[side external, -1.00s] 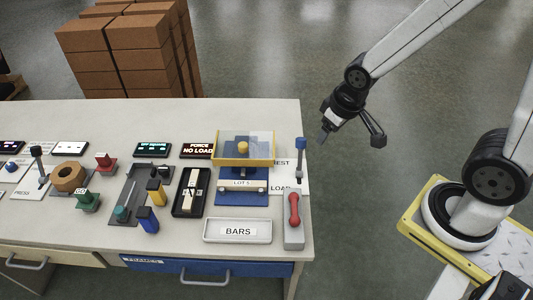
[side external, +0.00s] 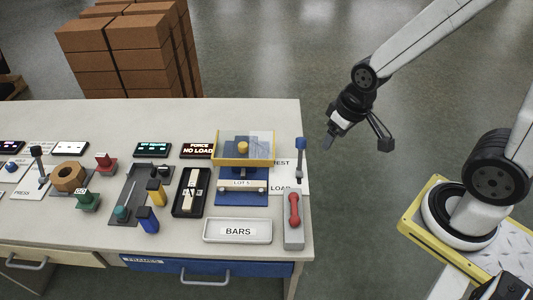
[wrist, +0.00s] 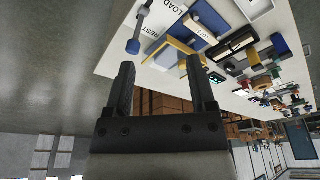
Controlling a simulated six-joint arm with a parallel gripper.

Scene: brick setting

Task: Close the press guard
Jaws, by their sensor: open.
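The press guard (side external: 231,162), a clear panel with a yellow frame, stands over the back part of a blue press (side external: 240,199). A yellow knob (side external: 243,148) shows at the clear panel. The front of the press, with a "LOT 5" label, is uncovered. My gripper (side external: 329,142) is open and empty, in the air to the right of the table and apart from the guard. In the wrist view, my gripper (wrist: 160,62) shows two spread dark fingers. The guard's yellow edge (wrist: 184,47) appears there beyond the fingers, partly hidden by one.
A blue-topped lever (side external: 299,150) stands right of the press, near the table's right edge.

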